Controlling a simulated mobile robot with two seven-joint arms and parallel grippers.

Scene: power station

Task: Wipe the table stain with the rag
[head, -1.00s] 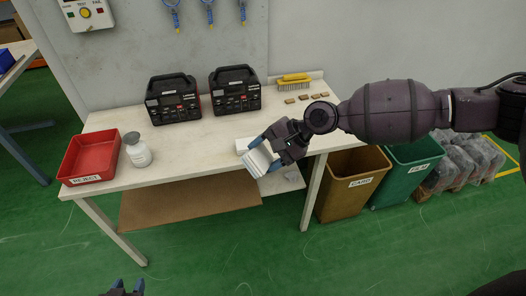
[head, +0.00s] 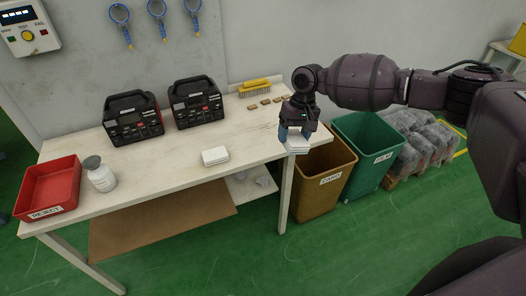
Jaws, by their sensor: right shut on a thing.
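My right gripper (head: 296,133) points down at the right front corner of the white table (head: 150,174). It is shut on a white rag (head: 298,147), which shows below the blue fingertips. I cannot tell whether the rag touches the tabletop or hangs just above or beside its edge. A second white folded cloth or stack (head: 215,156) lies on the table near the front edge, left of the gripper. I cannot make out a stain; the gripper and rag hide part of the right end. My left gripper is not in view.
Two black power units (head: 133,118) (head: 196,103) stand at the back. A yellow brush (head: 255,88) and several small brown blocks (head: 265,101) lie back right. Brown (head: 323,182) and green (head: 365,156) bins stand right.

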